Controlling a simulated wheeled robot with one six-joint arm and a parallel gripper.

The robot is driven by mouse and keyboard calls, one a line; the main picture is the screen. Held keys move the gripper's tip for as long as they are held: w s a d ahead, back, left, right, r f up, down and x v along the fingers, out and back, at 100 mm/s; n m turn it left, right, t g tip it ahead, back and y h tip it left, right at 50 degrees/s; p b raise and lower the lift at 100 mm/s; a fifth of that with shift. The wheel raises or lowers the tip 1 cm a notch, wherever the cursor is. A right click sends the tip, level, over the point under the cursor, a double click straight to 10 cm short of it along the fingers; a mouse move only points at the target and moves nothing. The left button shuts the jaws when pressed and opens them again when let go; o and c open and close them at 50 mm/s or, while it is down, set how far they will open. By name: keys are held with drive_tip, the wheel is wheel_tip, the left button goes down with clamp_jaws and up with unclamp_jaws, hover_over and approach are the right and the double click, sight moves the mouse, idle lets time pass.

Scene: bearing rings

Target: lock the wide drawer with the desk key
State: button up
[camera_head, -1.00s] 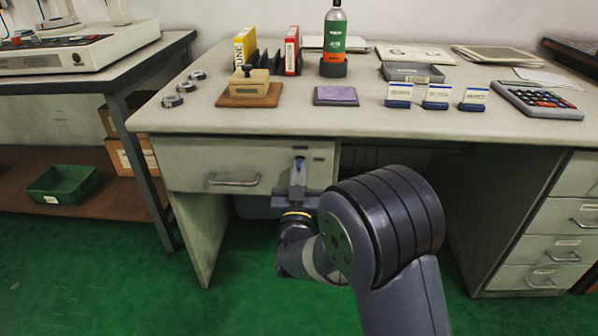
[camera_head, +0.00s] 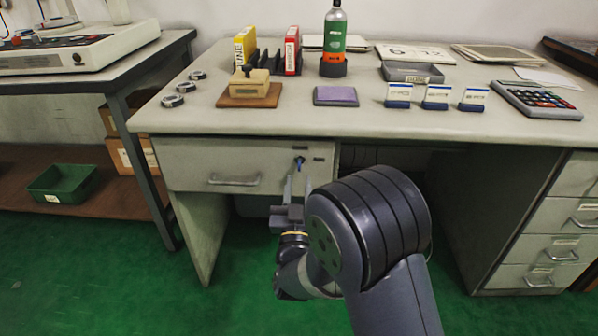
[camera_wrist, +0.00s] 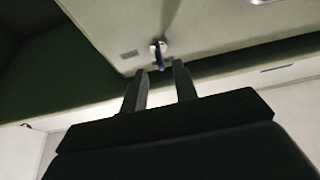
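The wide drawer (camera_head: 195,168) is closed under the desk top at the left, with a metal pull handle (camera_head: 234,181). The desk key (camera_head: 299,163) has a blue head and sits in the lock at the drawer's upper right. The key also shows in the wrist view (camera_wrist: 159,58), its head hanging downward. My gripper (camera_head: 296,180) is open and empty just below and in front of the key. In the wrist view its two fingers (camera_wrist: 160,76) stand apart, with the key just beyond their tips. The key appears free of both fingers.
The desk top (camera_head: 300,120) above carries a stamp block (camera_head: 249,88), a purple pad (camera_head: 335,95), a bottle (camera_head: 334,40) and several label stands. A drawer pedestal (camera_head: 540,240) stands at the right. The knee space is open; a green bin (camera_head: 62,184) sits at far left.

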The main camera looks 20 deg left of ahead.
sight(299, 168)
drive_tip(key=v, duration=0.6)
drive_tip(key=shift+s+p, duration=0.25)
drive_tip(key=shift+p, duration=0.1)
drive_tip(key=shift+w+d, duration=0.1)
drive_tip(key=b+x, duration=0.2)
drive_tip(key=x, duration=0.8)
drive_tip(key=shift+w, duration=0.3)
drive_tip(key=shift+m, duration=0.3)
drive_tip(key=shift+s, duration=0.1)
